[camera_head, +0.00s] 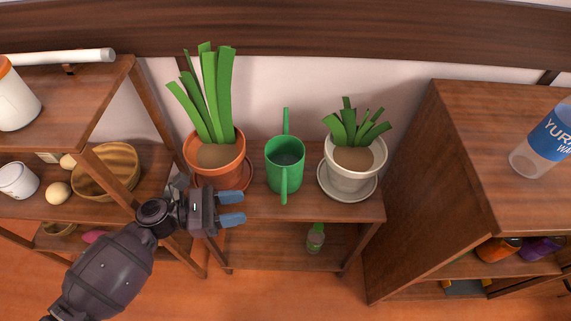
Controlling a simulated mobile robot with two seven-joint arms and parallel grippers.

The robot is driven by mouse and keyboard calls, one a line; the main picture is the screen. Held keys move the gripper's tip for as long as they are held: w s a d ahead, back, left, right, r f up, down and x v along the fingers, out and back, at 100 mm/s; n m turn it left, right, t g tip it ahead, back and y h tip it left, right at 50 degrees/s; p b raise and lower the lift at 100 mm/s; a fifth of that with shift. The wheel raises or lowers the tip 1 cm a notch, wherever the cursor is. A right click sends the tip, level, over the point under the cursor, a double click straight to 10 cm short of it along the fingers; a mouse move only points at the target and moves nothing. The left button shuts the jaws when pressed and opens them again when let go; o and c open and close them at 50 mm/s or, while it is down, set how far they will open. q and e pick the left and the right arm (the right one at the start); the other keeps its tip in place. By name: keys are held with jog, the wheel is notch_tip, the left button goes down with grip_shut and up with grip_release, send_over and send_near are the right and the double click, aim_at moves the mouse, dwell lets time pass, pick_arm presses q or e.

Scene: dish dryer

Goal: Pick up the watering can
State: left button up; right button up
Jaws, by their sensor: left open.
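A green watering can (284,176) stands upright on the top of a small wooden shelf (305,206), between two potted plants. Its handle points toward me and its spout toward the wall. My left gripper (231,208) comes in from the left, open and empty, with its blue fingertips pointing right. In the picture it is left of and below the can, in front of the orange pot, and apart from the can. My right gripper is not in view.
An orange pot (232,165) with tall leaves stands left of the can. A white pot (353,171) on a saucer stands right. A wooden shelf with a bowl (121,160) is at left. A cabinet (407,195) with a water bottle (543,143) is at right.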

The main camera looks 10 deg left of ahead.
aim_at(284, 197)
pick_arm(q)
jog(key=x, duration=0.5)
jog(key=shift+w+d+b, duration=0.1)
jog(key=shift+d+b, duration=0.15)
jog(key=shift+b, duration=0.05)
jog(key=x, duration=0.3)
jog(key=b+x, duration=0.1)
jog(key=shift+w+d+f, duration=0.15)
jog(key=shift+w+d, duration=0.05)
jog(key=shift+w, duration=0.15)
jog(key=shift+w+d, duration=0.1)
jog(key=shift+d, duration=0.3)
grip_shut()
